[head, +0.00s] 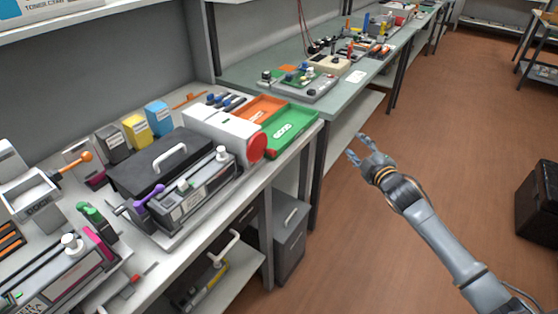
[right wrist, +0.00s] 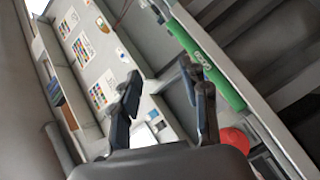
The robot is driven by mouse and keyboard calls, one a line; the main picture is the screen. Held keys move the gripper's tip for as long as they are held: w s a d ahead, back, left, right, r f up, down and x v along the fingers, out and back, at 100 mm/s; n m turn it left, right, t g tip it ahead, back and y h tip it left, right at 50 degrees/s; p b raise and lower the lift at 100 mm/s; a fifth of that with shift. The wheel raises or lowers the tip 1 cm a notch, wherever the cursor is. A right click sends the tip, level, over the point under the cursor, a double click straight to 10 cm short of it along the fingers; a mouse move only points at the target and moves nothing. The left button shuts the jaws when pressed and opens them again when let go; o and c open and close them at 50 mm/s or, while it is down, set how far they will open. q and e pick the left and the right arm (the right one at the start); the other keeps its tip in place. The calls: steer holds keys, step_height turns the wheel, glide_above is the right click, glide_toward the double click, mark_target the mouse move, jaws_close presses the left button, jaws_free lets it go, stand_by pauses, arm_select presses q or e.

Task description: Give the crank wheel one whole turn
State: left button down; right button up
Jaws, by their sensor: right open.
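A red round wheel (head: 257,148), which looks like the crank wheel, sits on the right end of a white box-shaped machine (head: 224,132) on the near bench. Any handle on it is too small to make out. In the right wrist view part of the red wheel (right wrist: 235,138) shows at lower right, partly hidden behind my gripper. My right gripper (head: 353,145) is open and empty, in the air over the aisle, to the right of the wheel and apart from it. In the right wrist view its two fingers (right wrist: 160,75) stand apart. My left gripper is not in view.
A green tray (head: 290,130) and an orange tray (head: 258,108) lie beside the machine. A black unit with a white handle (head: 170,156) stands to its left. A grey bin (head: 291,228) is under the bench. The aisle floor (head: 440,130) is clear around my right arm.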

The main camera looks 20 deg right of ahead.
steer(key=s+a+r+n+t+y+b, duration=0.15)
steer(key=a+n+y, duration=0.4)
steer(key=n, duration=0.75)
steer(key=n+g+y+b, duration=0.1)
steer(key=n+g+y, duration=0.3)
steer(key=n, duration=1.2)
glide_toward(275, 154)
steer(key=shift+t+y, duration=0.45)
steer(key=p+x, duration=0.1)
steer(key=x, duration=0.1)
steer(key=p+x, duration=0.1)
steer(key=x, duration=0.2)
steer(key=f+p+x, duration=0.1)
steer(key=x, duration=0.2)
steer(key=shift+w, duration=0.3)
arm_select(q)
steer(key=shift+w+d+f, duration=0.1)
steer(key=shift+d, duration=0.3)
arm_select(e)
steer(key=shift+w+a+f, duration=0.15)
steer(key=shift+w+a, duration=0.15)
steer(key=shift+w, duration=0.2)
jaws_close()
